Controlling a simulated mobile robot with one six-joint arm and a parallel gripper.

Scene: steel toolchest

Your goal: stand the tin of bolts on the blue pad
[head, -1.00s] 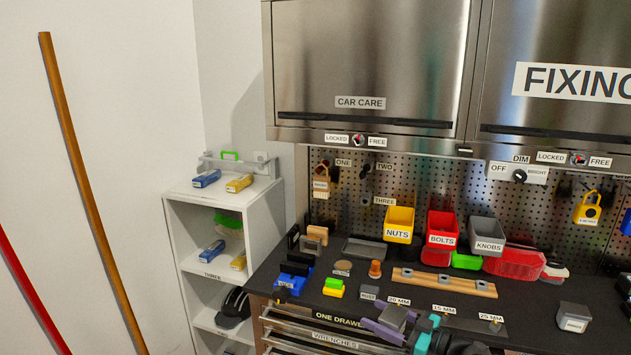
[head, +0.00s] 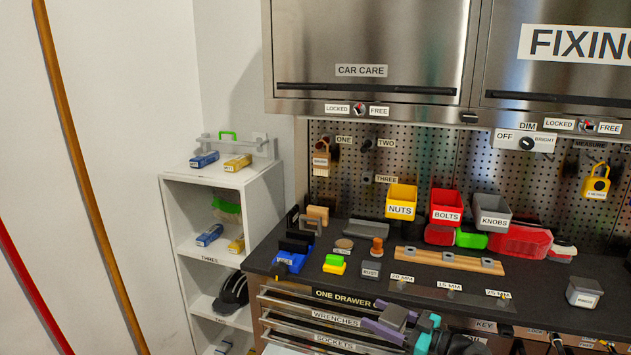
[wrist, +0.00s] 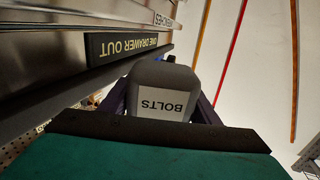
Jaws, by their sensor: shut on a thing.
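The grey tin (wrist: 165,75) carries a white BOLTS label, upside down in the wrist view. My gripper (wrist: 160,108) is shut on it, with purple fingers at its two sides. In the head view the tin (head: 397,315) is held in front of the drawer fronts, below the worktop edge. My purple and teal gripper (head: 393,325) hides part of it there. I cannot make out a plain blue pad. A blue item (head: 290,260) with black blocks at its back lies at the worktop's left end; I cannot tell whether it is the pad.
Yellow, red and grey bins stand behind. A white shelf (head: 171,225) stands left. The ONE DRAWER sign (head: 343,298) is close to my gripper.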

